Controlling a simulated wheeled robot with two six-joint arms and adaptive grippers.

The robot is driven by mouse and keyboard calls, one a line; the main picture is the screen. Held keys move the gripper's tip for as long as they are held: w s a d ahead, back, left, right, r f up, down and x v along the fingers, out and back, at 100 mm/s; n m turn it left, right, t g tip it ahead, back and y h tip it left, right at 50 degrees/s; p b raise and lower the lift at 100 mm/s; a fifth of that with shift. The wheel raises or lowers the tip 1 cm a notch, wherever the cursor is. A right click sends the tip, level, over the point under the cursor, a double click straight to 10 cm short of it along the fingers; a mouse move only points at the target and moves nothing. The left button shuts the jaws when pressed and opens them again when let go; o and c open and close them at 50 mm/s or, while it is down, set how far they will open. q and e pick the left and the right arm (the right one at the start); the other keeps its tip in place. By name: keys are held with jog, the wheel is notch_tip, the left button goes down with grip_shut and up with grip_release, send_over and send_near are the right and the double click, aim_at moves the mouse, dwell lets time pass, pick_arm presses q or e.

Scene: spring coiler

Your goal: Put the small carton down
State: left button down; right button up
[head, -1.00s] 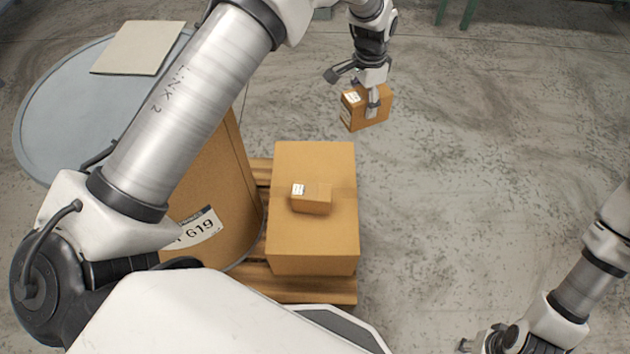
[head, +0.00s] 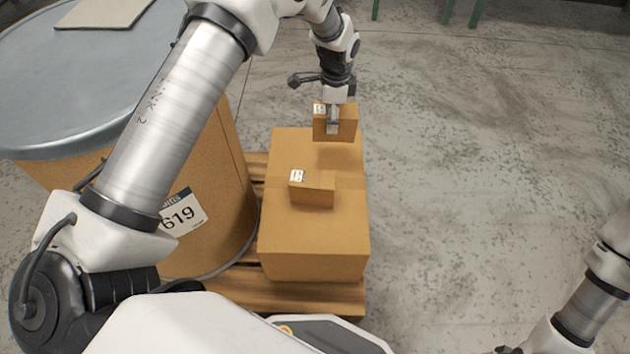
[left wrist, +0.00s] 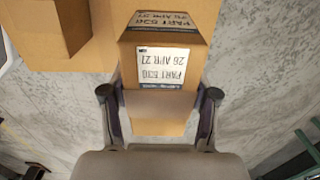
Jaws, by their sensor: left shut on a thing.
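My left gripper (head: 333,120) is shut on a small brown carton (head: 348,122) with a white label. In the head view the held carton is at the far end of a large brown box (head: 315,245), seemingly above its far edge; the exact gap is hard to tell. In the left wrist view the held carton (left wrist: 160,105) sits between both fingers, its printed label facing the camera. A second small carton (head: 313,190) rests on top of the large box, nearer to me. My right gripper is cut off at the bottom right; only its arm shows.
The large box stands on a wooden pallet (head: 290,297). A tall brown drum (head: 225,215) with a grey lid (head: 60,80) stands left of it, with a flat board (head: 103,12) on the lid. The grey floor (head: 470,180) to the right is clear.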

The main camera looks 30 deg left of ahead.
pick_arm(q)
jog(key=s+a+r, duration=0.2)
jog(key=s, duration=0.4)
notch_tip(320, 180, down, 10)
jog(key=b, duration=0.3)
jog(key=shift+s+a, duration=0.1)
jog(key=shift+c, duration=1.4)
grip_release()
jog(key=shift+f, duration=0.1)
notch_tip(320, 180, up, 12)
jog(key=p, duration=0.4)
